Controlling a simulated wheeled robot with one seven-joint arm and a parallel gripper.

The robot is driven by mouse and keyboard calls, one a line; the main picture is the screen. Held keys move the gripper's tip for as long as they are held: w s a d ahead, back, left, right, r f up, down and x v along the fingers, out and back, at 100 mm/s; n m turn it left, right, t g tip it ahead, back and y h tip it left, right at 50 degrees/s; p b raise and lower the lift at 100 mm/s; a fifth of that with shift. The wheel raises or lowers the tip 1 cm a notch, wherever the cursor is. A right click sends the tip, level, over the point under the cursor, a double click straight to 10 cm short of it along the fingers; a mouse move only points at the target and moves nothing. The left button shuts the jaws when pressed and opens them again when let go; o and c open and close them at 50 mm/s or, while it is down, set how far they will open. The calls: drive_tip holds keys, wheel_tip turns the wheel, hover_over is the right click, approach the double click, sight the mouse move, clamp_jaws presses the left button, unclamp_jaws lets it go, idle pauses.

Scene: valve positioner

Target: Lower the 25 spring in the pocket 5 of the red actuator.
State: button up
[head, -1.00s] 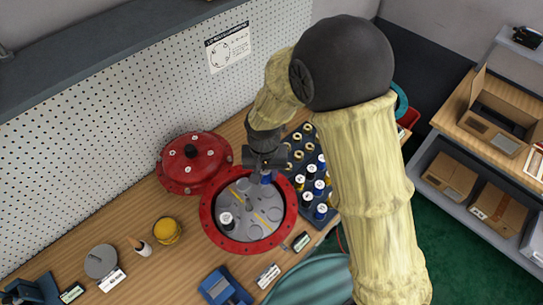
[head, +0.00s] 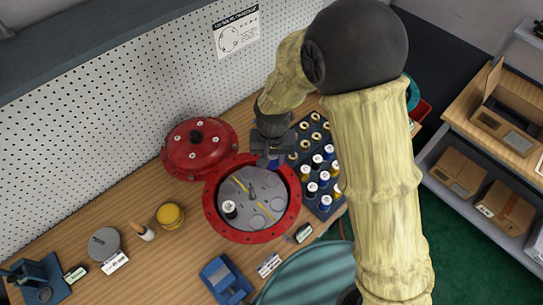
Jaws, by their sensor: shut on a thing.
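The red actuator (head: 211,214) stands open on the bench, a round red flanged bowl. Its grey inner plate (head: 250,222) has round pockets, yellow strips and a central post. One black spring with a white cap (head: 229,209) stands upright in a left-hand pocket. My gripper (head: 273,158) is at the bowl's back right rim, pointing down. It is shut on a blue spring (head: 274,164), which is mostly hidden by the fingers. I cannot tell whether the spring touches the plate. Its number and the pocket numbers are too small to read.
The red lid (head: 198,147) lies behind left of the bowl. A dark tray (head: 325,205) with several capped springs stands close on the right. A yellow pot (head: 170,215), a grey disc (head: 104,243) and a blue device (head: 225,281) are at the left and front.

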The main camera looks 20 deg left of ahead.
drive_tip(key=shift+f+b, duration=2.25)
drive_tip(key=shift+f, duration=1)
drive_tip(key=shift+f+b, duration=1.15)
drive_tip(key=shift+f, duration=0.45)
drive_tip(key=o, duration=1.2)
drive_tip(key=shift+s, duration=0.1)
wheel_tip(320, 180, up, 18)
drive_tip(key=b, duration=0.3)
drive_tip(key=shift+f, duration=0.25)
